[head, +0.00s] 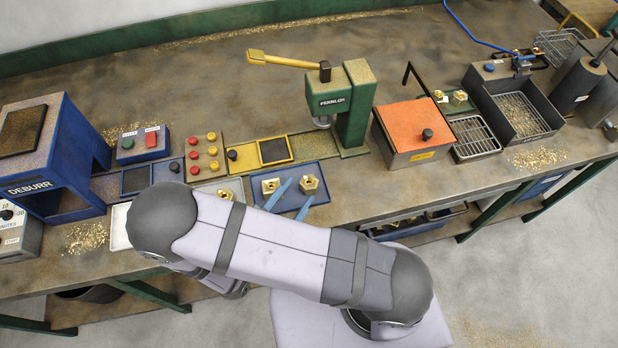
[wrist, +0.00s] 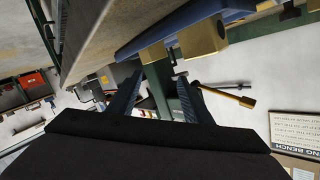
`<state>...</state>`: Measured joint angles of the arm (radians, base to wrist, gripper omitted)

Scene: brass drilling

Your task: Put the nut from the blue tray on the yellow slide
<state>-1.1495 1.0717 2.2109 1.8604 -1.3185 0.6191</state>
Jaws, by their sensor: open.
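The blue tray (head: 325,172) lies on the bench in front of the green press. Two brass nuts sit in it, a left nut (head: 270,186) and a right nut (head: 309,184). The yellow slide (head: 245,157), with a dark square pad and black knob, lies just behind the tray. My gripper (head: 301,189) is open, its blue fingers over the tray's front part close to the right nut; contact cannot be told. In the wrist view, both fingers (wrist: 158,88) are apart with nothing held, and a brass nut (wrist: 203,38) shows beyond them by the tray's blue edge (wrist: 165,28).
The green press (head: 355,105) with its yellow lever stands right of the slide. An orange-lidded box (head: 405,122) stands further right. A red and yellow button panel (head: 203,156) and blue deburr machine (head: 60,150) stand left. A pale tray (head: 120,228) is partly hidden by my arm.

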